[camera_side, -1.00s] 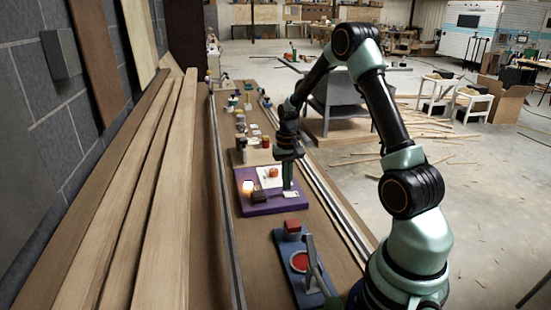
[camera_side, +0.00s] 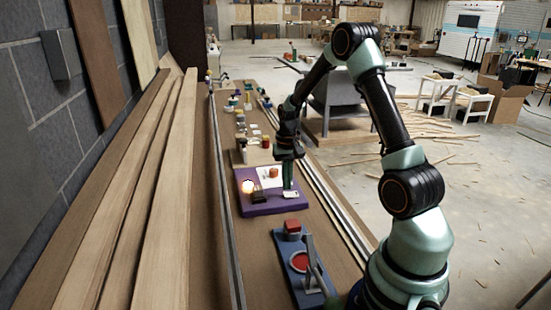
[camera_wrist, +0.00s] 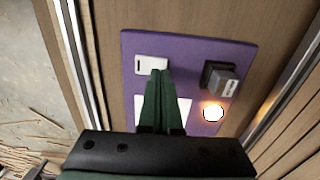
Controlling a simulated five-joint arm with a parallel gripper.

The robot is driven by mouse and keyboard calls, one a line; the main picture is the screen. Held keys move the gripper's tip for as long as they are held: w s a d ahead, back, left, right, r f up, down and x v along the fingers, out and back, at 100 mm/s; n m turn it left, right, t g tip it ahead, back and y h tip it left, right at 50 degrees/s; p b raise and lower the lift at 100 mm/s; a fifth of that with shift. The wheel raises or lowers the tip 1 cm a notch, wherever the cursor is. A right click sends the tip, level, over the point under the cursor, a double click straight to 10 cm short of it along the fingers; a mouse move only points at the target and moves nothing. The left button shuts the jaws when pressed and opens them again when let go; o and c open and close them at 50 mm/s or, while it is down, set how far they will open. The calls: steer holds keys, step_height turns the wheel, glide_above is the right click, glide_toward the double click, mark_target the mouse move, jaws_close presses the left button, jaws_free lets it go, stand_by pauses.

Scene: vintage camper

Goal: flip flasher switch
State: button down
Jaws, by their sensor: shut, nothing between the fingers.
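A purple board (camera_side: 247,208) carries a small white switch (camera_side: 292,195), a dark block (camera_side: 259,197) and a lit lamp (camera_side: 248,187). In the wrist view the white switch (camera_wrist: 150,64) is at the board's upper left, the dark block with a grey top (camera_wrist: 220,80) at the right, and the glowing lamp (camera_wrist: 212,113) below that block. My gripper (camera_wrist: 157,73) is shut and empty, its green fingertips at the lower edge of the white switch. I cannot tell whether they touch it. In the side view my gripper (camera_side: 288,187) points down over the board's right part.
A blue board (camera_side: 300,280) with a red block, a red disc and a grey lever stands nearer on the bench. Several small items stand farther along it. Metal rails (camera_side: 330,220) edge the bench, and long planks (camera_side: 140,190) lie to the left.

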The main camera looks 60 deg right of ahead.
mark_target(286, 194)
steer(key=shift+f, duration=0.95)
stand_by(0.9)
steer(key=shift+r, duration=3.55)
steer(key=a+r+n+t, duration=0.2)
steer(key=a+r+n, duration=0.2)
steer(key=a+r, duration=0.75)
steer(key=s+a+r+n+t, duration=0.3)
steer(key=s+a+n, duration=0.2)
steer(key=s+a, duration=0.3)
steer(key=a, duration=0.4)
steer(key=shift+s+a+t, duration=0.15)
steer(key=shift+s+t, duration=0.1)
steer(key=shift+t, duration=0.05)
